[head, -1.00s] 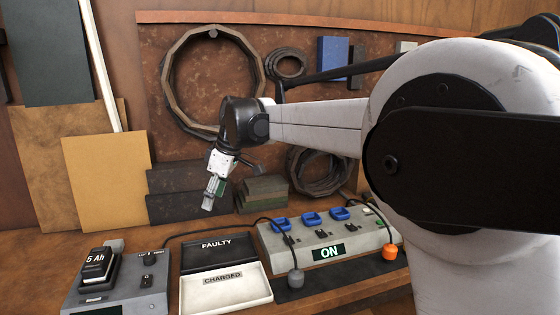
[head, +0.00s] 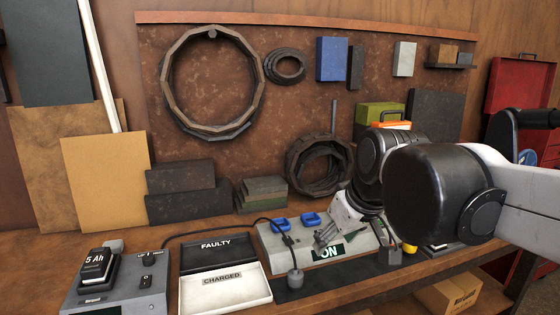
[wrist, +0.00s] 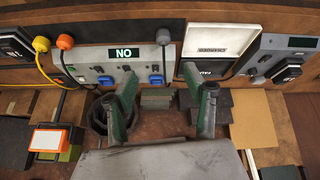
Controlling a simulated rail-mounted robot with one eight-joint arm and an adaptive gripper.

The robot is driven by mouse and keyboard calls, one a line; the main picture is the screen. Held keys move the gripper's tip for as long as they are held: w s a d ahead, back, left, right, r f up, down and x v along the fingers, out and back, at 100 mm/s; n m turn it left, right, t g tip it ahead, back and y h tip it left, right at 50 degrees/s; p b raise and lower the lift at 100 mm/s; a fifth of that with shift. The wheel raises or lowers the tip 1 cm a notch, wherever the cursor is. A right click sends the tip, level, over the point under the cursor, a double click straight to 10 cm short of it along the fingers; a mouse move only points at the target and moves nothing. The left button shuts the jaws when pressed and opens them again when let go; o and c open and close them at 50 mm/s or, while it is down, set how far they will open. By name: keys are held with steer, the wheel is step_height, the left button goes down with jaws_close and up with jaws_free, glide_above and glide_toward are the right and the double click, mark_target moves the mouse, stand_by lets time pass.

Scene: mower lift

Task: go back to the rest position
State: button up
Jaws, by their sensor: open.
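My gripper (head: 326,236) is in front of the right part of the charging station in the head view, with the arm reaching in from the right. In the wrist view its two green-and-grey fingers (wrist: 166,105) stand wide apart with nothing between them. The charging station (head: 268,240) has blue sockets and a lit ON sign (head: 335,251), partly hidden behind my gripper. The station also shows in the wrist view (wrist: 145,62), where the picture is upside down.
A tray marked FAULTY and CHARGED (head: 232,290) and a grey tester (head: 140,290) with a 5 Ah battery (head: 96,266) stand to the left. Wood blocks and hose coils (head: 320,165) stand behind. A cardboard box (head: 450,296) and red cabinet (head: 520,85) are at right.

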steer(key=s+d+f+m+t+h, duration=0.1)
steer(key=s+d+f+m, duration=0.1)
steer(key=s+d+f, duration=0.2)
steer(key=s+d+f+m+t, duration=0.1)
steer(key=s+d+f+m, duration=0.2)
steer(key=s+d+f, duration=0.2)
steer(key=s, duration=0.3)
steer(key=shift+s+h, duration=0.4)
